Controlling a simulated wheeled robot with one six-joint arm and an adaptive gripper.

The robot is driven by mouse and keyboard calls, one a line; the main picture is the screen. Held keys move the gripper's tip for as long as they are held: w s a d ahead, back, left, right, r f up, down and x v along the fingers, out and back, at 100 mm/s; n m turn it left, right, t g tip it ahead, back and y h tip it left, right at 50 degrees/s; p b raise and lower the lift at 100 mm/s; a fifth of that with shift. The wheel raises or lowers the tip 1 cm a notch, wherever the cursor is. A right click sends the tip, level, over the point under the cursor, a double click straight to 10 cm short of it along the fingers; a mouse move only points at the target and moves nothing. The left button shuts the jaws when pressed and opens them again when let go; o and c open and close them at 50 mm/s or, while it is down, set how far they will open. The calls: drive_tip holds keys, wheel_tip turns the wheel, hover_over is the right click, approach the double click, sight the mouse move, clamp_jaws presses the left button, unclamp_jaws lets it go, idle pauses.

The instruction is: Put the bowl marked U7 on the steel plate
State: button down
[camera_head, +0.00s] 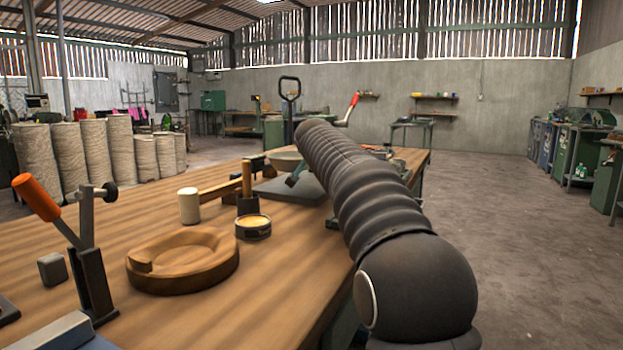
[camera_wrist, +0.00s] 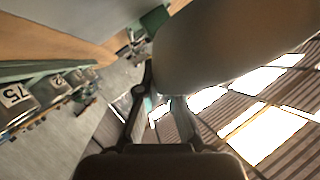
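A pale grey bowl (camera_head: 287,160) shows near the far part of the bench in the head view, partly hidden by my arm. It fills the upper middle of the wrist view (camera_wrist: 225,50). My gripper (camera_wrist: 164,92) has its fingers at the bowl's near edge, one on each side, and appears shut on it. No U7 mark can be read on the visible side. A flat dark grey slab (camera_head: 268,193), which looks like the steel plate, lies on the bench below the bowl. My arm hides part of it, and I cannot tell how high the bowl is above it.
The wooden bench (camera_head: 285,275) holds a round carved wooden block (camera_head: 185,265), a tin (camera_head: 253,228), a pale cylinder (camera_head: 189,206) and an orange-handled lever clamp (camera_head: 85,250). Several numbered grey items (camera_wrist: 20,98) show at left in the wrist view.

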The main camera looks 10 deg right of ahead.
drive_tip(key=shift+s+a+f, duration=0.1)
drive_tip(key=shift+a+f, duration=0.25)
drive_tip(key=shift+a, duration=0.15)
drive_tip(key=shift+f+b, duration=0.45)
drive_tip(key=shift+f, duration=1.45)
drive_tip(key=shift+f, duration=0.1)
drive_tip(key=c, duration=1.3)
unclamp_jaws()
drive_tip(key=b+v, duration=0.2)
drive_tip(key=v, duration=1)
drive_tip(key=shift+b, duration=0.3)
drive_tip(key=shift+d, duration=0.1)
